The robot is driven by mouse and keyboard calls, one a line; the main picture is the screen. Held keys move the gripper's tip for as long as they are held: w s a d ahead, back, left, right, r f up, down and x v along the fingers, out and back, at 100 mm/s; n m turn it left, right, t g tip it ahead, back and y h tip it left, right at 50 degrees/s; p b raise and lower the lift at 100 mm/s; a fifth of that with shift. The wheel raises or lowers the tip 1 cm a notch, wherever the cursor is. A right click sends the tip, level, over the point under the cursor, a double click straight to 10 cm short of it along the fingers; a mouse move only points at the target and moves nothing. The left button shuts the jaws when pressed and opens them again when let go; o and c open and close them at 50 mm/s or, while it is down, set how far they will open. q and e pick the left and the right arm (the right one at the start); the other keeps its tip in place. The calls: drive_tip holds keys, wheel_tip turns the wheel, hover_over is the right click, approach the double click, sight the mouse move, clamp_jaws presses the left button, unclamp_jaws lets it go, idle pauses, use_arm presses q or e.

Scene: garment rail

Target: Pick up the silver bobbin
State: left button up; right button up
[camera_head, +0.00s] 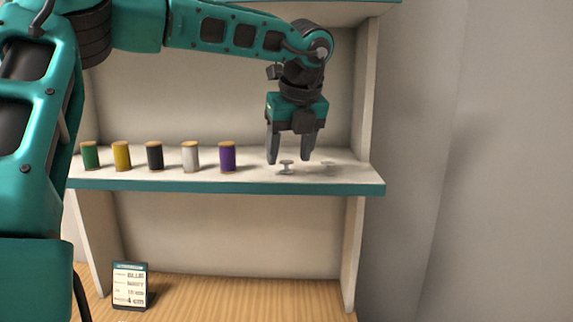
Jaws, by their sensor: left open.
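A small silver-grey bobbin (286,167) with a flat top and base stands upright on the teal-edged shelf, right of the thread spools. A second small bobbin (327,166), paler and faint against the shelf, stands to its right. My left gripper (290,158) points down with its two fingers apart and nothing between them that I can make out. Its fingertips are just above or behind the silver-grey bobbin; the exact depth gap is hard to tell. My right gripper is not in view.
A row of spools stands left on the shelf: green (90,156), yellow (121,156), black (154,156), white-grey (190,157) and purple (227,157). The shelf (230,187) has an upright side panel at right. A small sign (130,286) stands on the wooden surface below.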

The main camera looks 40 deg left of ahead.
use_arm(q)
drive_tip(key=shift+x, duration=1.05)
clamp_jaws()
